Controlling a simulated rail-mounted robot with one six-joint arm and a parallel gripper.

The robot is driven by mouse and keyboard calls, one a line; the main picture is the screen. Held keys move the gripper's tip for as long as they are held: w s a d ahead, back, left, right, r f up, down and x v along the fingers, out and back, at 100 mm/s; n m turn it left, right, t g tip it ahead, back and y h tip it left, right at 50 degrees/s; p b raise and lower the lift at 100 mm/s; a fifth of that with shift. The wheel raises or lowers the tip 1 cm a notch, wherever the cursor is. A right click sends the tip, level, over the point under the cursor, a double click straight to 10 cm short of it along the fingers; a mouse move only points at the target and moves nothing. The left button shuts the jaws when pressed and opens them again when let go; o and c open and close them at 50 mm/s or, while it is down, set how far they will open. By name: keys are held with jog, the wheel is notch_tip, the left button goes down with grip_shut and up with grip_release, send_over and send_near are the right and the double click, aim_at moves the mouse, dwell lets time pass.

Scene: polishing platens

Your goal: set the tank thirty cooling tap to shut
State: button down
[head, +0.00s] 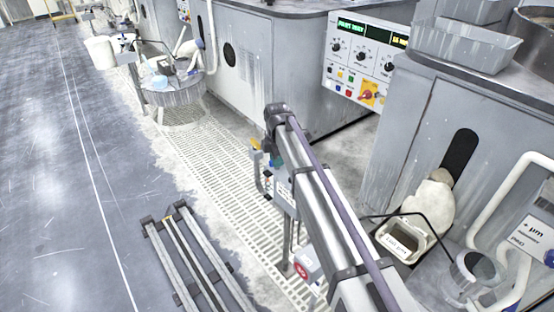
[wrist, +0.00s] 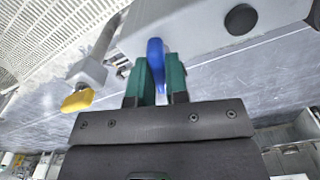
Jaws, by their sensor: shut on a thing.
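A blue tap lever (wrist: 156,52) stands between the two green fingers of my gripper (wrist: 158,66) in the wrist view. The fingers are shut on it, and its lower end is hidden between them. The lever lies against a pale grey body (wrist: 200,25) with a round dark knob on it. No tank number on this tap can be read. In the head view my own arm hides most of the spot; a bit of green finger (head: 276,158) shows beside the wrist.
A yellow handle (wrist: 77,101) on a grey fitting is left of my gripper. A control panel (head: 363,60) with lit displays stands behind my arm. A tub (head: 404,240) and white pipes are at right. A rail (head: 185,260) runs along the floor; the left floor is clear.

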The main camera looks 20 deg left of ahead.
jog(key=shift+m, duration=0.3)
jog(key=m, duration=0.6)
jog(key=shift+m, duration=0.4)
jog(key=m, duration=0.3)
jog(key=shift+m, duration=2)
jog(key=c, duration=1.1)
grip_release()
